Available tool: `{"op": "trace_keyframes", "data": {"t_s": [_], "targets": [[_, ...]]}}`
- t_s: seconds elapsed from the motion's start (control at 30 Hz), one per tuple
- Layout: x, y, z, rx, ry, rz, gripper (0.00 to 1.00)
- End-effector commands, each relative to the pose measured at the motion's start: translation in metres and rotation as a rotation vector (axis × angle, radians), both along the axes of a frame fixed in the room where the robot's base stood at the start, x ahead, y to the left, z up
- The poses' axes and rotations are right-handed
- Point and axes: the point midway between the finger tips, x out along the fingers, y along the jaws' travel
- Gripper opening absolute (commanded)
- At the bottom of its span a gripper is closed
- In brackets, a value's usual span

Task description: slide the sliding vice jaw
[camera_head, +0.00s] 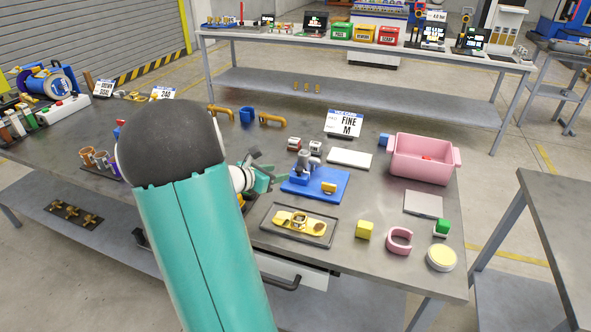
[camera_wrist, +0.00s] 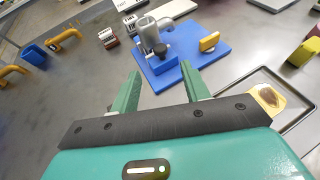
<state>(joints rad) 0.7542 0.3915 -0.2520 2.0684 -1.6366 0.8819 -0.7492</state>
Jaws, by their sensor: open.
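A blue vice plate (camera_head: 325,190) lies flat on the grey bench, also in the wrist view (camera_wrist: 190,66). A raised blue block (camera_head: 296,181) stands at its left, beside an upright grey cylinder (camera_head: 304,162). A small yellow block (camera_head: 329,188) stands apart on the plate; it also shows in the wrist view (camera_wrist: 209,42). I cannot tell for sure which block is the sliding vice jaw. My gripper (camera_head: 266,174) is open and empty just left of the plate. In the wrist view its teal fingers (camera_wrist: 160,88) point towards the blue block, apart from it.
A dark tray (camera_head: 266,232) with a yellow part lies close in front of the plate. A white slab (camera_head: 349,158) and small printed blocks (camera_head: 295,144) lie behind it. A pink bin (camera_head: 421,165) stands at the right.

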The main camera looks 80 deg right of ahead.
Motion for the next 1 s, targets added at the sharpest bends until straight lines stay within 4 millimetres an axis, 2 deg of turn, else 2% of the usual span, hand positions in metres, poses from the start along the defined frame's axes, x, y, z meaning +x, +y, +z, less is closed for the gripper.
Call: {"op": "trace_keyframes", "data": {"t_s": [0.3,0.5,0.9,1.0], "targets": [[-0.028,-0.053,-0.025,0.001,0.000,-0.004,0.46],[-0.040,-0.077,-0.036,0.000,-0.001,-0.003,0.46],[-0.043,-0.084,-0.039,0.001,-0.002,-0.002,0.46],[-0.043,-0.084,-0.039,0.001,-0.002,-0.002,0.27]]}}
